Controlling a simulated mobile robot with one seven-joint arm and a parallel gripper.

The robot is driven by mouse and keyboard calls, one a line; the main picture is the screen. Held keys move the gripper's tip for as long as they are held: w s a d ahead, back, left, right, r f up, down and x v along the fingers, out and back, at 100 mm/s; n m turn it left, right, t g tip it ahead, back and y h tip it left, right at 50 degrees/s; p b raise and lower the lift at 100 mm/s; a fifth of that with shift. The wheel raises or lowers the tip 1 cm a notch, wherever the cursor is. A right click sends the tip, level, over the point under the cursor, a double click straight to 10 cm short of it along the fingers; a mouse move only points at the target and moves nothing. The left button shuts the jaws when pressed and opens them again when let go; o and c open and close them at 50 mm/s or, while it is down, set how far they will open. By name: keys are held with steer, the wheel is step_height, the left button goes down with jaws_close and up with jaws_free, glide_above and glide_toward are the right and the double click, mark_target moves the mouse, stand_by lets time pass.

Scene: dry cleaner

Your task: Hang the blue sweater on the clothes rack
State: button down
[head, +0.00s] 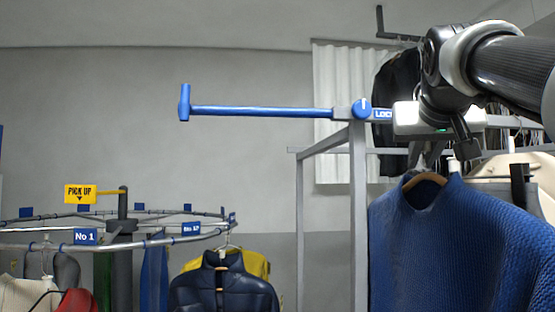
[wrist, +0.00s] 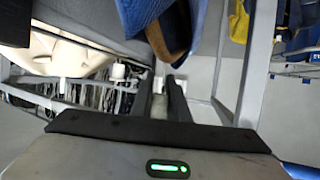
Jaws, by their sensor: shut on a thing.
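The blue sweater (head: 440,250) hangs upright on a wooden hanger (head: 424,180) at the right of the head view. My gripper (head: 440,155) is above the hanger, shut on its upper part; the hook itself is hard to make out. In the wrist view, my gripper's dark fingers (wrist: 161,84) stand close together just below the hanger (wrist: 159,40) and a bit of the sweater (wrist: 138,12). The clothes rack (head: 359,210) is a grey frame left of the sweater, with a blue arm (head: 262,111) reaching left from its top.
A round rail (head: 150,240) with several garments stands at the lower left, beside a yellow pick-up sign (head: 80,194). Dark (head: 395,105) and cream (head: 490,175) garments hang behind my gripper. The space around the blue arm is clear.

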steer(key=shift+w+a+r+p, duration=0.1)
steer(key=shift+w+p, duration=0.4)
steer(key=shift+w, duration=0.85)
steer(key=shift+w+a+p, duration=0.1)
steer(key=shift+w+p, duration=0.4)
steer(key=shift+w, duration=0.8)
steer(key=shift+d+f+b, duration=0.1)
steer(key=shift+f+b, duration=1.3)
steer(key=shift+f, duration=0.45)
steer(key=c, duration=1.6)
jaws_free()
steer(key=shift+f, duration=0.1)
